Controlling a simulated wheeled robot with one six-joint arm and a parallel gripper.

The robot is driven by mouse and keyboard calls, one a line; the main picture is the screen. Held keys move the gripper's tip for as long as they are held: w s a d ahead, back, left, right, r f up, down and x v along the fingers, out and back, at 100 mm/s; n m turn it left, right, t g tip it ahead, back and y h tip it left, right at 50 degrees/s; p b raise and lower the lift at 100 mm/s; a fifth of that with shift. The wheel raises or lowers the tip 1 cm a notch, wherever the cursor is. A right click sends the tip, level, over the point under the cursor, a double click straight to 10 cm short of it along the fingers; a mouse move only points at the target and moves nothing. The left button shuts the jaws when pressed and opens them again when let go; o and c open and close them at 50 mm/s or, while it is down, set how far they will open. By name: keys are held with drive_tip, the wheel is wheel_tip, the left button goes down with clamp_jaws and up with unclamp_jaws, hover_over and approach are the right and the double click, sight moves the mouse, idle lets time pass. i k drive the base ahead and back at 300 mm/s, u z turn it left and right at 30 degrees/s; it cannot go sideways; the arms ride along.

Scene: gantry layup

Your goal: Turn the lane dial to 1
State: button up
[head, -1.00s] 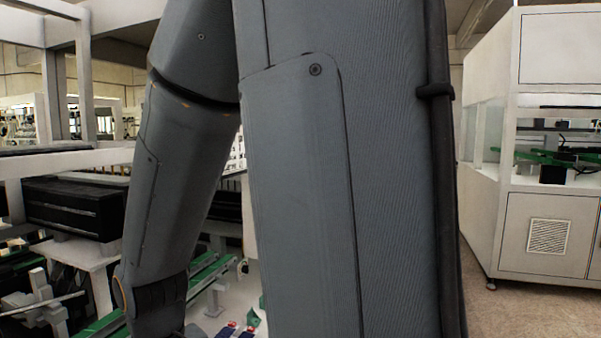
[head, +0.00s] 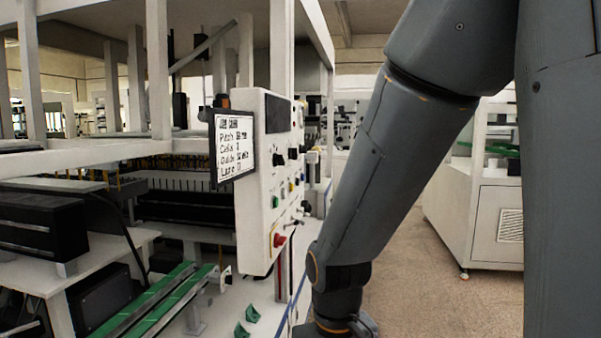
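A pale control panel (head: 250,238) stands upright left of my arm, seen at a steep angle. It carries several black knobs, among them one on the upper face (head: 279,160) and one lower down at the right edge (head: 305,207). Their labels are too small to read, so I cannot tell which is the lane dial or where it points. A black-framed job card (head: 235,146) on the panel's left edge lists several settings; its bottom line starts with "Lane", its value unclear. My arm comes down to the right of the panel, and my gripper is below the picture's bottom edge.
The panel also has a red knob (head: 279,240) and small coloured buttons. A green-belted conveyor (head: 165,300) and small green parts (head: 252,314) lie at lower left. A white machine cabinet (head: 480,215) stands behind my arm at right. Bare floor (head: 420,295) shows between.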

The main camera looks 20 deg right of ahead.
sight(302, 148)
drive_tip(key=k, duration=1.3)
drive_tip(key=z, duration=0.55)
drive_tip(key=i, duration=0.45)
drive_tip(key=z, duration=0.55)
drive_tip(key=i, duration=1.25)
drive_tip(key=u, duration=0.75)
